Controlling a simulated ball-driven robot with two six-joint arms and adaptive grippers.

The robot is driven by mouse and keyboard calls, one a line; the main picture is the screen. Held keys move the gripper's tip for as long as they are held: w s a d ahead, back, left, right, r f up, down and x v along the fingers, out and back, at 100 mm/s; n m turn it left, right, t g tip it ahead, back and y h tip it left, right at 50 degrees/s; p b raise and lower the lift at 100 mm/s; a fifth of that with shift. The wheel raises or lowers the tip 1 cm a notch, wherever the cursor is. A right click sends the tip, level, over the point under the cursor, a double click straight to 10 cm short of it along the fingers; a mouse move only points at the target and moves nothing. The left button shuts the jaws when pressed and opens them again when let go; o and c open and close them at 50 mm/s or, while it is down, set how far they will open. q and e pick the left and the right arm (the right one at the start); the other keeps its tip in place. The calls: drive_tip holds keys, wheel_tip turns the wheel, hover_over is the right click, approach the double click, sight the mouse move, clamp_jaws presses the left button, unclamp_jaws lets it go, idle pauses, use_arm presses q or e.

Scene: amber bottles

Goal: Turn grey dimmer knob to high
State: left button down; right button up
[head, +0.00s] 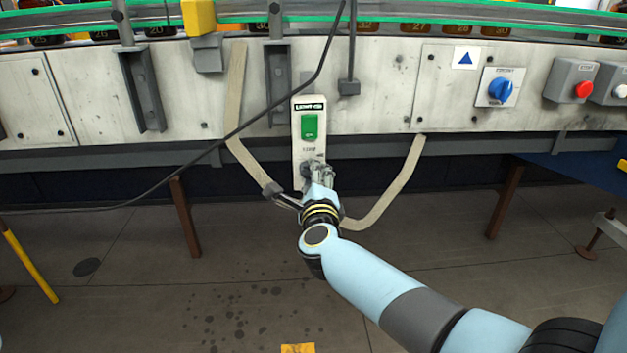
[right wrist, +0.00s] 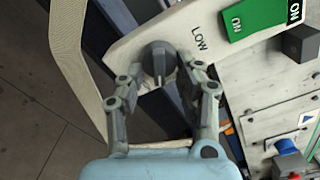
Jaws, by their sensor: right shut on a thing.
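The grey dimmer knob (right wrist: 160,60) sits on a pale upright switch panel (head: 309,133), below a green rocker switch (head: 310,127). In the right wrist view the word LOW is printed on the panel between the knob and the green switch (right wrist: 249,18). My right gripper (head: 318,172) is at the lower end of the panel in the head view and mostly hides the knob there. The knob's exact setting is hard to read. My left gripper is not in view.
A black cable crosses in front of the conveyor's wall left of the panel. Beige straps (head: 236,95) hang on both sides. Right along the wall are a blue rotary switch (head: 501,90) and a red button (head: 584,89). The floor below is open.

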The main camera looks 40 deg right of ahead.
drive_tip(key=shift+f+m, duration=0.2)
drive_tip(key=shift+m, duration=0.1)
drive_tip(key=o, duration=1.1)
drive_tip(key=shift+r, duration=0.1)
drive_tip(key=shift+c, duration=0.2)
drive_tip(key=shift+s, duration=0.1)
drive_tip(key=v, duration=1.2)
